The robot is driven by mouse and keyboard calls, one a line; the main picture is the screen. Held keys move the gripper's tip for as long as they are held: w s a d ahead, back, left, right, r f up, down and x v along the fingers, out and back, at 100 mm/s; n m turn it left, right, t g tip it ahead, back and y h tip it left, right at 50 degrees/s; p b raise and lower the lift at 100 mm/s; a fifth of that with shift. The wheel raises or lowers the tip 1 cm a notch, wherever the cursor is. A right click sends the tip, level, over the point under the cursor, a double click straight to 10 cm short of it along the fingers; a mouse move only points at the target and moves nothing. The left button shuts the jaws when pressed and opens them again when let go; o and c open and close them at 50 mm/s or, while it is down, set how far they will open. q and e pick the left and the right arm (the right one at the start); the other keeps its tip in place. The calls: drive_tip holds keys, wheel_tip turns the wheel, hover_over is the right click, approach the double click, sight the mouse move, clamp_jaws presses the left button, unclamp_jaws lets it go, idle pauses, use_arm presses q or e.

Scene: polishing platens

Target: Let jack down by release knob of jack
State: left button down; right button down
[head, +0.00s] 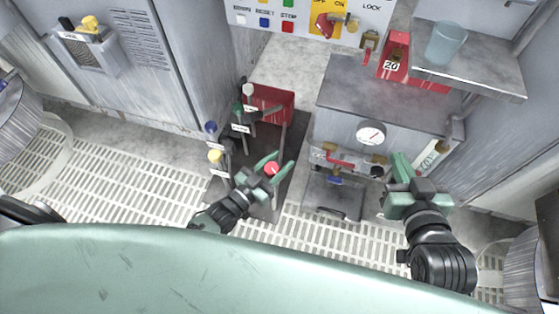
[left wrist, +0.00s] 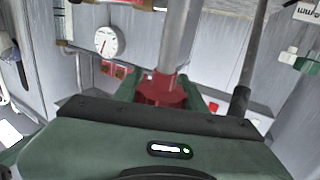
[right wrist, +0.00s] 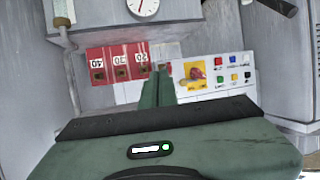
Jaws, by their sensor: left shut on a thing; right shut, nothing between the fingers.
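The red release knob (head: 272,168) is at the front of the jack, low between the cabinets. My left gripper (head: 268,166) is shut on it, one finger on each side. In the left wrist view the red knob (left wrist: 160,90) sits between the fingers, under a grey metal cylinder (left wrist: 178,35). A dark rod (left wrist: 250,60) runs up beside it. The jack's body is partly hidden by my gripper. My right gripper (head: 402,168) is shut and empty in front of the grey cabinet; its fingers (right wrist: 157,88) are together in the right wrist view.
A red bin (head: 268,103) stands behind the left gripper, beside tagged valve handles (head: 214,156). A grey cabinet with a dial gauge (head: 370,133) stands to the right. Behind it are a red block marked 20 (head: 392,66) and a cup (head: 445,43) on a shelf.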

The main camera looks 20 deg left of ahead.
sight(266, 175)
drive_tip(key=shift+s+f, duration=0.1)
use_arm(q)
drive_tip(key=c, duration=0.8)
unclamp_jaws()
drive_tip(key=shift+s, duration=0.1)
drive_tip(key=shift+s+a, duration=0.2)
drive_tip(key=shift+s, duration=0.15)
drive_tip(key=p+v, duration=0.1)
drive_tip(key=v, duration=0.5)
drive_tip(key=shift+s+a+p, duration=0.2)
drive_tip(key=shift+s+p, duration=0.1)
drive_tip(key=shift+s, duration=0.1)
use_arm(e)
drive_tip(key=s+d+f+g+h, duration=0.1)
drive_tip(key=s+d+f+g, duration=0.1)
drive_tip(key=s+f+g, duration=0.2)
drive_tip(key=shift+s+f, duration=0.4)
drive_tip(key=shift+f, duration=0.45)
